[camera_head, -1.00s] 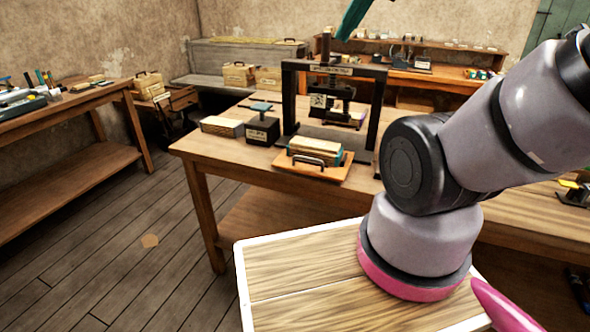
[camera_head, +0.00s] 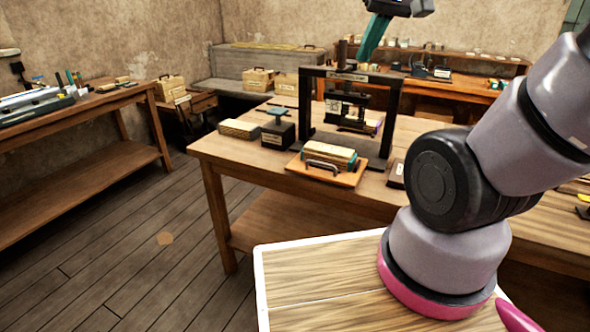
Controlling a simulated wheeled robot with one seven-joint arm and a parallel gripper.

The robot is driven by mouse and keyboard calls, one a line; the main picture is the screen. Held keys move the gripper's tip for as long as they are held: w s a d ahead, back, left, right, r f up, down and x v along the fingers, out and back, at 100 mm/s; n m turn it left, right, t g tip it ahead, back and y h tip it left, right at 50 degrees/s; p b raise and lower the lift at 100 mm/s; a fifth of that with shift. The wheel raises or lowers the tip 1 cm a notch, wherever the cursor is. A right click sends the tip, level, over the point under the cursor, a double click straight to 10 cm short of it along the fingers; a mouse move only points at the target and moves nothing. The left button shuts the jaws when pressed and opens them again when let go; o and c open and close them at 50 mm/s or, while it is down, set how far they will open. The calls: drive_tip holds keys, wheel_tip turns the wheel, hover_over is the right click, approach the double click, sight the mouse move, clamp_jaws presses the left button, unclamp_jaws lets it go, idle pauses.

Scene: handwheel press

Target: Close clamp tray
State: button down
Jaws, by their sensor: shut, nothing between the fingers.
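The clamp tray (camera_head: 349,180) is an orange-brown wooden board with a dark metal handle (camera_head: 323,168) on its front edge. It sits on the table in front of the black handwheel press (camera_head: 394,120), pulled out toward me. A light wooden block (camera_head: 330,151) with teal pieces at its ends lies on it. My gripper (camera_head: 369,48) hangs at the top of the view with teal fingers pointing down, shut and empty. In the picture it overlaps the top of the press frame; its distance from the press is hard to judge.
The wooden table (camera_head: 228,152) carries a black box (camera_head: 278,135) with a teal-topped knob and a wooden block (camera_head: 239,129) left of the tray. A small dark box (camera_head: 396,173) stands right of the tray. A side bench (camera_head: 90,104) is at left, with open floor between.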

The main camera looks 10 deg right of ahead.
drive_tip(key=w+a+f+n+g+h, duration=0.2)
drive_tip(key=w+a+f+n, duration=0.3)
drive_tip(key=w+f+n, duration=0.8)
drive_tip(key=w+a+f+n+h, duration=0.1)
drive_tip(key=a+f+n, duration=0.4)
drive_tip(key=f+n, duration=0.35)
drive_tip(key=w+a+f+n+h, duration=0.1)
drive_tip(key=a+f+n, duration=0.4)
drive_tip(key=f+n, duration=0.3)
drive_tip(key=shift+m, duration=0.25)
drive_tip(key=x, duration=0.4)
drive_tip(key=w+x, duration=0.1)
drive_tip(key=x, duration=0.3)
drive_tip(key=d+x, duration=0.1)
drive_tip(key=x, duration=0.3)
drive_tip(key=shift+w+r, duration=0.3)
drive_tip(key=shift+r, duration=0.05)
drive_tip(key=shift+w+d, duration=0.35)
drive_tip(key=shift+w, duration=0.15)
